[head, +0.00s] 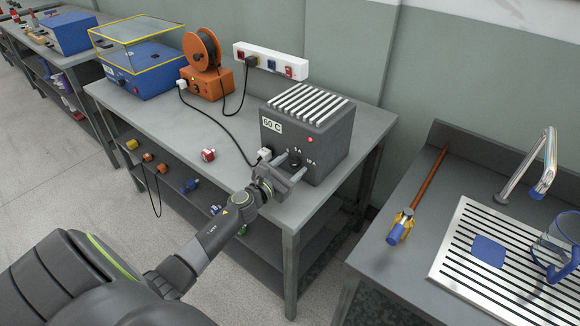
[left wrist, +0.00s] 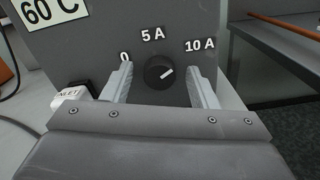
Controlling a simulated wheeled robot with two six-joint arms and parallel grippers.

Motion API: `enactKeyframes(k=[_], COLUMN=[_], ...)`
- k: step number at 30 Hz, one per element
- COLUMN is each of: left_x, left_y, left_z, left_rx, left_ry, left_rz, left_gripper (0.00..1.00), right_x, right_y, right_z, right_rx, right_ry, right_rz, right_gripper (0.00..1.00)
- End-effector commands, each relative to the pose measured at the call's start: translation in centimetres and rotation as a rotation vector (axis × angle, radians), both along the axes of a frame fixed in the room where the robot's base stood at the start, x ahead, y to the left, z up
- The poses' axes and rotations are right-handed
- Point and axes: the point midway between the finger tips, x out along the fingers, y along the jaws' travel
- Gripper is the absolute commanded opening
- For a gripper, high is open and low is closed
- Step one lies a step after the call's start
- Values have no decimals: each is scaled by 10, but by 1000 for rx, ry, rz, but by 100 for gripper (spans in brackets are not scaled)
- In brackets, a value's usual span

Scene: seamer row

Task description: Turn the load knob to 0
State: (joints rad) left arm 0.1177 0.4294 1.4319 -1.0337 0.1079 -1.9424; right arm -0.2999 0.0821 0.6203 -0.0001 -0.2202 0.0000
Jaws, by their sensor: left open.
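The load knob (left wrist: 159,73) is a round black dial with a white pointer on the front of a dark grey box (head: 318,135). In the left wrist view its pointer aims up and right, towards the 10 A mark (left wrist: 200,44). The 5 A mark (left wrist: 152,34) is above the knob and the 0 mark (left wrist: 124,57) is at its upper left. My left gripper (head: 291,169) is open in front of the box face. In the left wrist view its fingers (left wrist: 160,85) stand either side of the knob, apart from it. My right gripper is not in view.
A white plug (head: 264,155) with a black cable sits left of the knob, close to the left finger. A red object (head: 208,155) lies on the bench. An orange cable reel (head: 203,50) and blue case (head: 140,75) stand further left.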

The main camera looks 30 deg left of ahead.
Motion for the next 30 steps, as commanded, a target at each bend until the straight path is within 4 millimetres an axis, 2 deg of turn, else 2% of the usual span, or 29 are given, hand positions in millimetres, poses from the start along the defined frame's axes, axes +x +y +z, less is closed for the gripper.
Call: enactKeyframes(k=[1, 11, 20, 30], left_x=[0, 0, 0, 0], left_y=[0, 0, 0, 0], left_z=[0, 0, 0, 0], left_rx=[0, 0, -35, -253], left_ry=[0, 0, 3, 20], left_rz=[0, 0, 0, 0], left_gripper=[52, 9, 9, 9], right_x=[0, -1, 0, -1], right_y=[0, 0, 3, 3], right_z=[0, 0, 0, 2], right_rx=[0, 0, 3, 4], right_ry=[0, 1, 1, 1], right_rz=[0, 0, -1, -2], right_gripper=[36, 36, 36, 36])
